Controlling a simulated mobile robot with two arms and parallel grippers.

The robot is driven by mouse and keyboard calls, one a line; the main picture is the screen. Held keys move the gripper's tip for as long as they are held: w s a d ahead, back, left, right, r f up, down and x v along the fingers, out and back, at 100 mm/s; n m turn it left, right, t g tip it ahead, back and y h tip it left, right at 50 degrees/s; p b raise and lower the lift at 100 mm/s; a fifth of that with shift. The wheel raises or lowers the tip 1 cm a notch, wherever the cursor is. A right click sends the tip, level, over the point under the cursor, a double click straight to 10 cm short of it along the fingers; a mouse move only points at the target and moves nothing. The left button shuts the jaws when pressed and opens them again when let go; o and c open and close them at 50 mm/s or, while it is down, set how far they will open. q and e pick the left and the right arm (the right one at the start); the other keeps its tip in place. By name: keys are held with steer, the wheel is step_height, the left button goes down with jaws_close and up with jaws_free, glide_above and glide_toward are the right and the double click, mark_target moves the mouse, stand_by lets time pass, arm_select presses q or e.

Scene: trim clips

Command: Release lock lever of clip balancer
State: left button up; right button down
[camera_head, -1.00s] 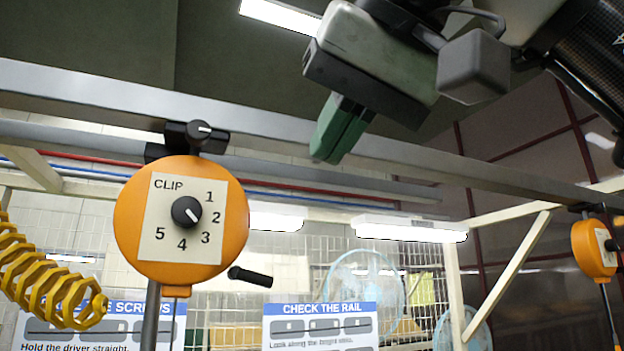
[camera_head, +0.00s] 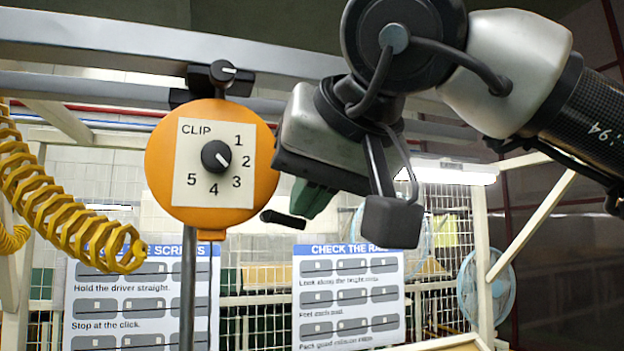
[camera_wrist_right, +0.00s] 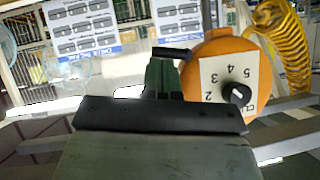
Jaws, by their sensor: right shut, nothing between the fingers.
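The clip balancer (camera_head: 212,205) is a round orange housing with a cream dial plate reading CLIP and 1 to 5. My right gripper (camera_head: 308,203) has green fingers, shut and empty, just right of the lever. The fingers (camera_wrist_right: 162,75) lie close to the lever in the wrist view; I cannot tell whether they touch it. My left gripper is out of view.
The balancer hangs from a grey overhead rail (camera_head: 120,50) by a black clamp with a small knob (camera_head: 222,72). A coiled yellow hose (camera_head: 60,205) hangs at left. Two instruction posters (camera_head: 348,297) are behind, with a blue fan (camera_head: 487,285) at right.

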steer(key=shift+d+f+m+y+b, duration=0.1)
steer(key=shift+f+m+y+b, duration=0.05)
steer(key=shift+m+y+b, duration=0.35)
steer(key=shift+f+m+y+b, duration=0.2)
steer(key=shift+m+y+b, duration=0.3)
steer(key=shift+y, duration=0.1)
steer(key=shift+d+f+m+y+b, duration=0.1)
steer(key=shift+f+m+y+b, duration=0.55)
steer(key=shift+b, duration=0.6)
steer(key=shift+a+f+m+y+b, duration=0.1)
steer(key=shift+f+m+y+b, duration=0.2)
steer(key=shift+m+y+b, duration=0.8)
steer(key=shift+d+f+m+y+b, duration=0.1)
steer(key=shift+f+m+y+b, duration=0.45)
steer(key=shift+b, duration=0.9)
steer(key=shift+a+f+m+y+b, duration=0.2)
steer(key=shift+m+y+b, duration=0.3)
steer(key=shift+m+b, duration=0.35)
steer(key=shift+f, duration=0.1)
